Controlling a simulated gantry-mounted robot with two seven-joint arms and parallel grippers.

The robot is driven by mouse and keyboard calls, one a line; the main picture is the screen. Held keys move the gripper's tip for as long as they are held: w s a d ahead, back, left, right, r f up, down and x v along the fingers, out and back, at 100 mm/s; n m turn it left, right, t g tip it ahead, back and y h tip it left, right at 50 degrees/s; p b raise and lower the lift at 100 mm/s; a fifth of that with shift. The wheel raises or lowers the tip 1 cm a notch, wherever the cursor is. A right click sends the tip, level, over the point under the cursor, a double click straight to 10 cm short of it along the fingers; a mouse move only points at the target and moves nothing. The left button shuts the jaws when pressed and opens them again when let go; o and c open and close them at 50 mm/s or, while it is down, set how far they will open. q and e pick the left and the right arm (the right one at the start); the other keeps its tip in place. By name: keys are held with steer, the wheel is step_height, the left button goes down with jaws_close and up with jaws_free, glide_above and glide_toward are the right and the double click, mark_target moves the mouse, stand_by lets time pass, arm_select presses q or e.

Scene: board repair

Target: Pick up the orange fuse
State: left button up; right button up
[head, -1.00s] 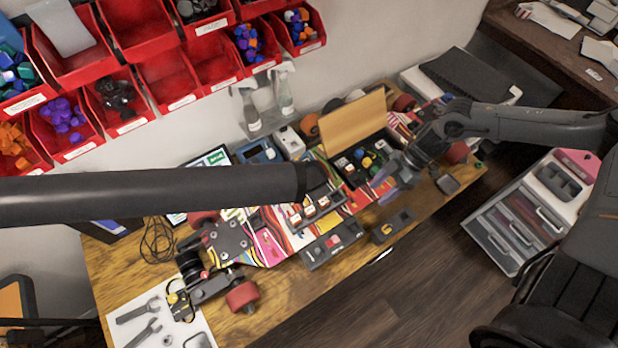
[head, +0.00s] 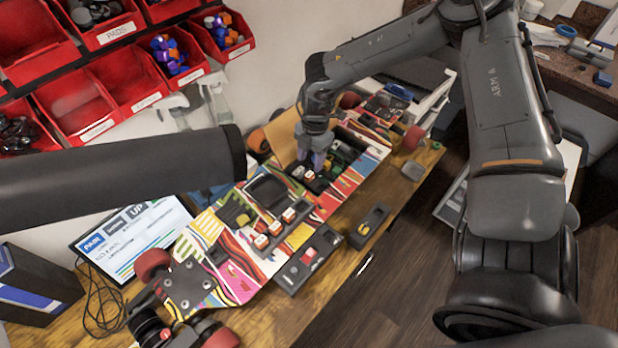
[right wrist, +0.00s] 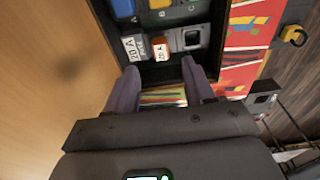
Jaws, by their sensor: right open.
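The orange fuse (right wrist: 160,48), with a pale label on its front, sits in the dark open compartment in the right wrist view. A white-topped piece marked 20 A is close at its left, and a grey piece with a square dark face is at its right. My right gripper (right wrist: 160,76) is open and empty, its two fingers spread just short of the fuse, which shows between and beyond the tips. In the head view my right gripper (head: 312,160) points down over the compartment and partly hides what is in it. My left gripper is not seen; only my left arm shows.
The compartment is set in a colourful skateboard deck (head: 345,187) on a wooden table (head: 285,318). A wooden lid (head: 282,140) stands open close behind my right gripper. A dark module with several white-topped pieces (head: 276,228) lies left of it. Red bins (head: 122,82) hang on the wall.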

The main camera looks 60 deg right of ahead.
mark_target(310, 174)
steer(key=shift+a+f, duration=0.15)
steer(key=shift+f, duration=1.35)
steer(key=shift+a+f, duration=0.15)
steer(key=shift+f, duration=1.35)
steer(key=shift+c, duration=0.4)
jaws_close()
